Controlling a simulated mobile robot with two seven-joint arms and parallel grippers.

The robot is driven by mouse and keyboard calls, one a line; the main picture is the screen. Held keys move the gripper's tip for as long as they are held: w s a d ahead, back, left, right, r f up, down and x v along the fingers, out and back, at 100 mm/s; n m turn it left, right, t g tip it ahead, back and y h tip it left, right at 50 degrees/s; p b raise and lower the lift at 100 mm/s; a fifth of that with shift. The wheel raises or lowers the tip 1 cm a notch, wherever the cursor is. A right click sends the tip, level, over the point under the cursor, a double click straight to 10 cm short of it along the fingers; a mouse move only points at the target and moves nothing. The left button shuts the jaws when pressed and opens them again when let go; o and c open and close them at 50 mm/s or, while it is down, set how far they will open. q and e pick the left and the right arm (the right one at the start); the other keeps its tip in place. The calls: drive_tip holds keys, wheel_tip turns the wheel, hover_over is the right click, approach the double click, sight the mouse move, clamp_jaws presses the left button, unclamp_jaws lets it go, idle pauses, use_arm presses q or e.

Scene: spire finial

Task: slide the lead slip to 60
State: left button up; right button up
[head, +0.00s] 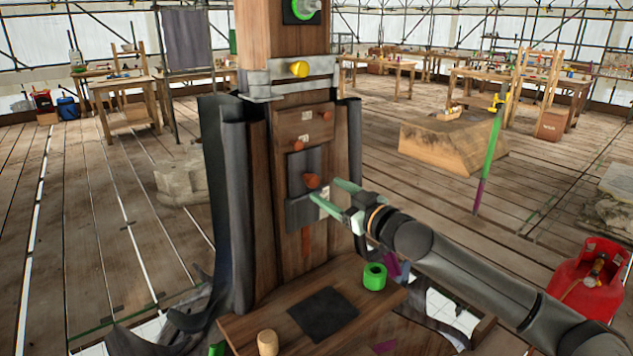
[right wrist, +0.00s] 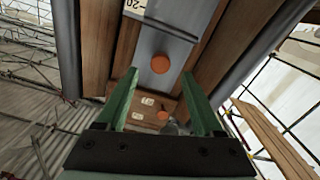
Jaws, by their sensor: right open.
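The lead slip (head: 297,175) is a dark grey plate in the front of the wooden post, with an orange knob (head: 312,181) on it. In the right wrist view the slip (right wrist: 165,40) and its knob (right wrist: 160,64) face me. A pale scale mark (right wrist: 135,5) reading 20 shows beside the slip there. My right gripper (head: 325,189) is open, with its green fingers on either side of the knob's line. The wrist view also shows the open fingers (right wrist: 159,73); I cannot tell whether they touch the knob. My left gripper is not in view.
A wooden panel (head: 304,122) with orange knobs sits above the slip. Dark sheeting (head: 222,190) hangs left of the post. Below is a wooden shelf (head: 258,320) with a dark mat (head: 323,313), a green roll (head: 374,277) and a wooden peg (head: 267,342). A red gas bottle (head: 588,285) stands right.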

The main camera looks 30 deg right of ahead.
sight(315, 184)
drive_tip(key=shift+w+a+p, duration=0.15)
drive_tip(key=shift+w+p, duration=0.15)
drive_tip(key=shift+w, duration=1.1)
drive_tip(key=shift+w+a+p, duration=0.1)
drive_tip(key=shift+w+p, duration=0.15)
drive_tip(key=shift+w, duration=1.1)
clamp_jaws()
drive_tip(key=shift+f, duration=0.15)
